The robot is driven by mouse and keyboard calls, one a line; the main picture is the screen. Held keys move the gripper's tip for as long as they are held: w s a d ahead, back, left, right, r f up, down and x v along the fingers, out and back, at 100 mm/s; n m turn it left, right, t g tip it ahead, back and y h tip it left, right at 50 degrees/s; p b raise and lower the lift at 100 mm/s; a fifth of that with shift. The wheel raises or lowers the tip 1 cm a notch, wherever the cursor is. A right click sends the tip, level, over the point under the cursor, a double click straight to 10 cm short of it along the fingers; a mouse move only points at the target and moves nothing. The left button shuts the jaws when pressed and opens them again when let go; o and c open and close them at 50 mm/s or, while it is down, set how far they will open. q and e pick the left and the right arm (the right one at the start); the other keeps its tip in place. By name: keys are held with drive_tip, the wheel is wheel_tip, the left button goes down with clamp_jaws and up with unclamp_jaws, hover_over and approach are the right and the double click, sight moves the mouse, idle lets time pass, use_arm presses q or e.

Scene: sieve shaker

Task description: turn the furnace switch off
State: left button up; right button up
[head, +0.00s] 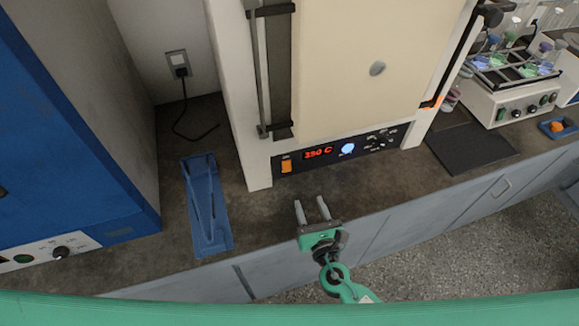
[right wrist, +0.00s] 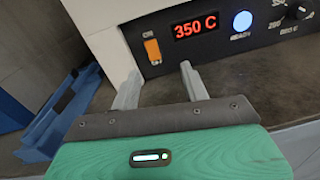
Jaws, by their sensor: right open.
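The furnace (head: 370,60) is a large cream cabinet on the bench, with a dark control panel (head: 345,150) along its lower front. The orange furnace switch (head: 286,166) sits at the panel's left end, left of a red display (head: 318,153) reading 350 C in the right wrist view. The switch (right wrist: 152,51) shows there with an "ON" label above it. My right gripper (head: 312,205) is open and empty, in front of and below the panel. In the right wrist view its fingertips (right wrist: 160,75) are apart, close below the switch. No contact is visible. My left gripper is not in view.
A blue tray (head: 228,235) lies on the bench left of the furnace. A blue cabinet (head: 70,120) stands far left. A black mat (head: 470,148) and a shaker with flasks (head: 515,95) are at the right. Bench between tray and furnace is narrow.

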drive_tip(key=a+n, duration=0.1)
drive_tip(key=y+p, duration=0.1)
drive_tip(key=p, duration=0.2)
approach(287, 162)
drive_tip(key=shift+n, duration=0.4)
drive_tip(key=x, duration=0.7)
drive_tip(key=shift+w+a, duration=0.1)
drive_tip(key=shift+w, duration=0.25)
